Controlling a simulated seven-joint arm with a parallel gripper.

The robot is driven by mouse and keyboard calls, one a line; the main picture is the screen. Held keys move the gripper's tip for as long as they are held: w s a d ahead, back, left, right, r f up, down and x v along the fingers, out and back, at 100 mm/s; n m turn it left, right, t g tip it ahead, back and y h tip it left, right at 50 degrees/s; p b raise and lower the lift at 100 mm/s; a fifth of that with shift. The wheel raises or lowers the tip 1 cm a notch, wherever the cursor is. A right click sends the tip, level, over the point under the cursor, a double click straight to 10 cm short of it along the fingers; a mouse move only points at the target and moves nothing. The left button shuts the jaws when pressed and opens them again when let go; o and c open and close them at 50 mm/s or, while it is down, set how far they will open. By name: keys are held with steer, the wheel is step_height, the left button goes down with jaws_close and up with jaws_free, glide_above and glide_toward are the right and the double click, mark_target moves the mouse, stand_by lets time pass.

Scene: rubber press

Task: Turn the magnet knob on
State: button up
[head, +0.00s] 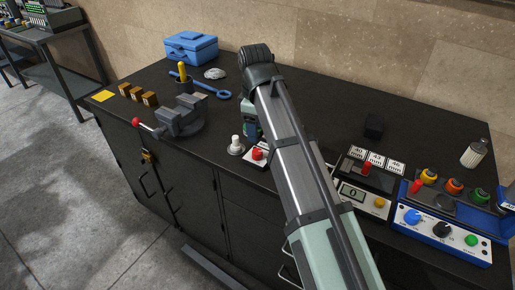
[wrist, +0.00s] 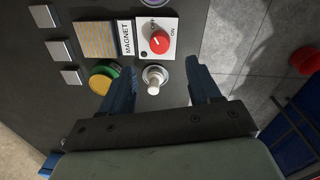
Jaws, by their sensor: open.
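The magnet knob (wrist: 159,42) is red and round, on a white plate (wrist: 170,22) marked OFF and ON beside a MAGNET label (wrist: 126,38). A pale mark on the knob seems to face the OFF side. The knob also shows in the head view (head: 257,154), left of my arm. My gripper (wrist: 161,69) is open and empty in the wrist view, its two blue fingers spread wide. The knob shows beyond the fingertips, near the middle of the gap. In the head view my arm hides most of the gripper.
A pale metal post (wrist: 154,77) stands between my fingers, close to the knob plate. A green and yellow round part (wrist: 103,77) is by the left finger. A vise (head: 181,117) and blue box (head: 191,48) stand left on the black bench; control panels (head: 441,235) stand right.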

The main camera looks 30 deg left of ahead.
mark_target(258, 151)
steer(key=f, duration=0.9)
steer(key=shift+w+f, duration=0.1)
steer(key=shift+w, duration=0.2)
steer(key=c, duration=1)
